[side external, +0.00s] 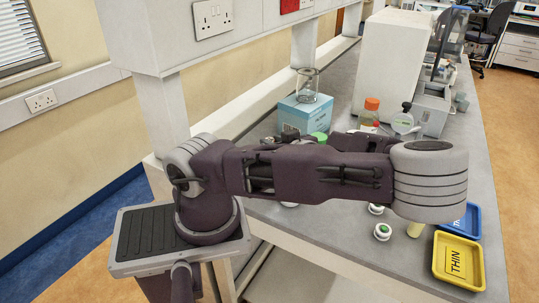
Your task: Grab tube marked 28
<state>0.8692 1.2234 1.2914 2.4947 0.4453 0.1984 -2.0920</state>
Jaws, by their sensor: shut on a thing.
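A pale yellowish item (415,229) shows partly beneath the large joint of my arm. I cannot tell what it is. No tube marked 28 can be made out. My gripper is hidden behind my own arm, so its hold cannot be seen.

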